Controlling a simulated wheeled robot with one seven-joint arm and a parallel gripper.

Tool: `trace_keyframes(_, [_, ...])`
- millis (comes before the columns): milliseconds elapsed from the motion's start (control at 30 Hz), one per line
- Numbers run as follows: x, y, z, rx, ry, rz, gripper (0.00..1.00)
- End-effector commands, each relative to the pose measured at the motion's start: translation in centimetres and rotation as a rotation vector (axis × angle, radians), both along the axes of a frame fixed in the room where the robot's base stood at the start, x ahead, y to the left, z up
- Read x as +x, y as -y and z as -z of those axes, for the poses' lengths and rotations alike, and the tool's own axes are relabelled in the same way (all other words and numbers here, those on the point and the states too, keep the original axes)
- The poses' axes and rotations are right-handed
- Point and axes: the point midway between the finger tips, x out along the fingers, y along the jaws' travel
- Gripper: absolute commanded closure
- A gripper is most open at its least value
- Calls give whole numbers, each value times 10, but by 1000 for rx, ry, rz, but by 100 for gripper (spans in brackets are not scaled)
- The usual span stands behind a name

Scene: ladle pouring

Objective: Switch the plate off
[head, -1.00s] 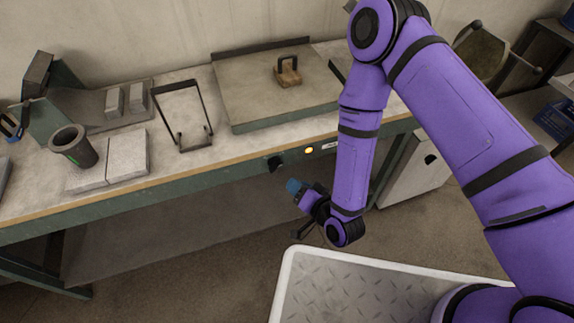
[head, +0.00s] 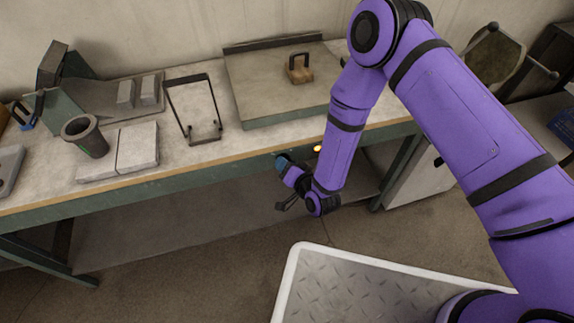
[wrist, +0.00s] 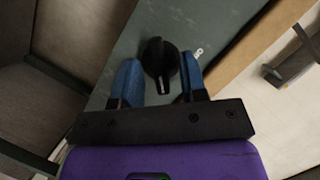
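The plate (head: 250,95) is a flat grey slab on the bench, with a small wooden block and dark handle on top. The black knob (wrist: 158,58) is on the green front panel (wrist: 150,25) of the bench. Its pale mark is at the end nearer my gripper. My gripper (head: 282,162) is at the panel, and its blue fingers hide the knob in the head view. In the wrist view my gripper (wrist: 160,65) is open, one finger on each side of the knob, with gaps visible. An orange lamp (head: 317,148) glows right of the gripper.
A dark cup (head: 86,138), pale blocks (head: 138,147) and a wire stand (head: 195,112) are on the bench left of the plate. A white cabinet (head: 415,180) is at the right below. The floor under the bench is mostly clear.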

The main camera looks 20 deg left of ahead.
Motion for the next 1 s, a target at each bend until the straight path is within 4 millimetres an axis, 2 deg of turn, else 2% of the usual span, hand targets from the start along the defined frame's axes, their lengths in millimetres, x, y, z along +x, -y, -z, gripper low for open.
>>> trace_keyframes(167, [0,0,0,0,0,0,61])
trace_keyframes(367, [0,0,0,0,0,0,100])
trace_keyframes(733, [0,0,0,-22,14,0,100])
trace_keyframes(1000, [0,-1,-1,-144,88,0,100])
